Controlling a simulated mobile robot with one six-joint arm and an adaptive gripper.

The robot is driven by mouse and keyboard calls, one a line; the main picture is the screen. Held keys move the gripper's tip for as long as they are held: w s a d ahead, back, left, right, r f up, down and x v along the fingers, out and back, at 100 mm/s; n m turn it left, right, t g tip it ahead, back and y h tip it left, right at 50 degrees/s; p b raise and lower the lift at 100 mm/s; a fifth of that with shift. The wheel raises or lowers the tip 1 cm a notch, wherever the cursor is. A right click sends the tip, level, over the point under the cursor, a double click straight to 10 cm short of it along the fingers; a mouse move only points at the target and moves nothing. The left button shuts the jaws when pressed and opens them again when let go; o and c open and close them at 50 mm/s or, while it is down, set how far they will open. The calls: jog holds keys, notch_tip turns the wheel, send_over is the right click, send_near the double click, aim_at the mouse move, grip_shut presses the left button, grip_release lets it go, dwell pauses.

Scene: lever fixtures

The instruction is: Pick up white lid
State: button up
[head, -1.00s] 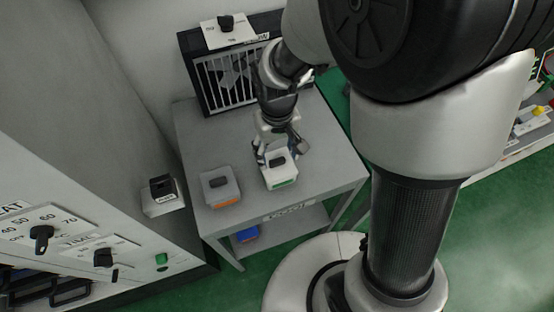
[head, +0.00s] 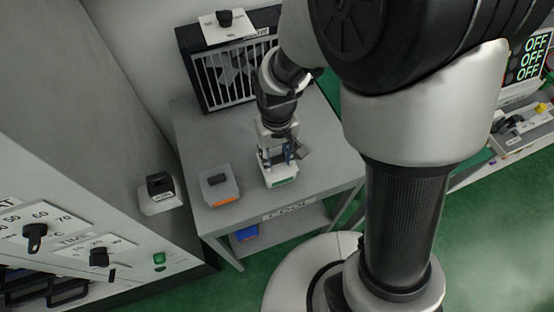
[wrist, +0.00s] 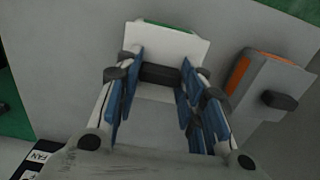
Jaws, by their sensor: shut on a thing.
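The white lid (wrist: 168,44) tops a box with a green front label (head: 284,183) on the grey table. Its dark handle (wrist: 160,73) shows between the blue fingers in the wrist view. My gripper (head: 277,160) is over this box in the head view, and it also shows in the wrist view (wrist: 158,80). The fingers are shut on the lid's handle. The lid appears to sit on its box, though the gripper partly hides it in the head view.
A grey-lidded box with an orange label (head: 220,186) stands just left of the white-lidded one. A barred fan unit (head: 233,75) stands at the table's back. A control panel (head: 70,235) is at left. The table's front left is clear.

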jog(key=shift+c, duration=0.9)
